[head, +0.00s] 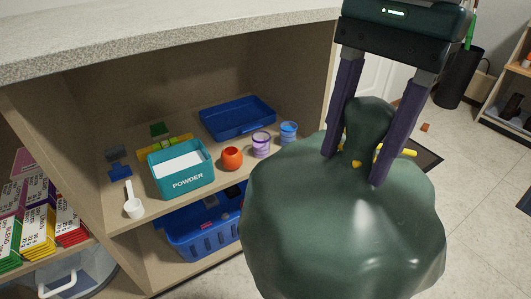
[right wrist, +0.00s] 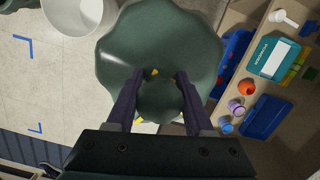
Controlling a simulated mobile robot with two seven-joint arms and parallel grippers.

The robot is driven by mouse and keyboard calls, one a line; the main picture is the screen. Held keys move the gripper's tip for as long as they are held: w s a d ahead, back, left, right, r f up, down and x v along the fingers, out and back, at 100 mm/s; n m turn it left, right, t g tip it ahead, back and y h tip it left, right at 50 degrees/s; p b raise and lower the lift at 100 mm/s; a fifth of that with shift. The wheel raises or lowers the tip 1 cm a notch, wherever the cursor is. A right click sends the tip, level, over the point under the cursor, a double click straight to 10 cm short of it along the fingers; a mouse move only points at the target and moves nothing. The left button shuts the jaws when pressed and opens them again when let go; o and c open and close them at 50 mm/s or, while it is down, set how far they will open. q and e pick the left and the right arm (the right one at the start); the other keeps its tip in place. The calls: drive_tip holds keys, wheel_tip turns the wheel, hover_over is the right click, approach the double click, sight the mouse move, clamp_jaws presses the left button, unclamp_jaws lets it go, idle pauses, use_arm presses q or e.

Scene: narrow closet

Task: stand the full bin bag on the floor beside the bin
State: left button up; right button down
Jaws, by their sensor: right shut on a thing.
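The full bin bag (head: 340,235) is dark green, bulging and knotted at the neck with a yellow tie. My right gripper (head: 353,168) is shut on its neck from above, and the bag hangs upright below the fingers. The bag's underside is out of frame in the head view. In the right wrist view the bag (right wrist: 160,45) fills the upper middle, with the gripper (right wrist: 160,75) around its neck. A white round open container (right wrist: 80,14), probably the bin, stands at the top left, close beside the bag in the picture. My left gripper is not in view.
A shelf unit (head: 230,185) on the left holds a teal powder box (head: 181,183), an orange pot (head: 232,158), cups, a blue tray (head: 237,118) and a blue basket (head: 200,237). Blue corner marks (right wrist: 26,45) lie on open tiled floor. A dark cylinder (head: 460,75) stands behind.

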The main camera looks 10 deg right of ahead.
drive_tip(key=s+a+f+m+t+b, duration=0.1)
drive_tip(key=f+m+b, duration=0.4)
drive_tip(key=f+b, duration=1.6)
drive_tip(key=s+a+f+m+b, duration=0.1)
drive_tip(key=a+f+m+b, duration=0.3)
drive_tip(key=f+b, duration=1.7)
drive_tip(key=shift+s+a+f+m+t+b, duration=0.25)
drive_tip(key=shift+f+m, duration=0.95)
drive_tip(key=shift+f, duration=8.55)
drive_tip(key=shift+d, duration=0.1)
drive_tip(key=shift+f, duration=0.15)
drive_tip(key=shift+c, duration=1.4)
unclamp_jaws()
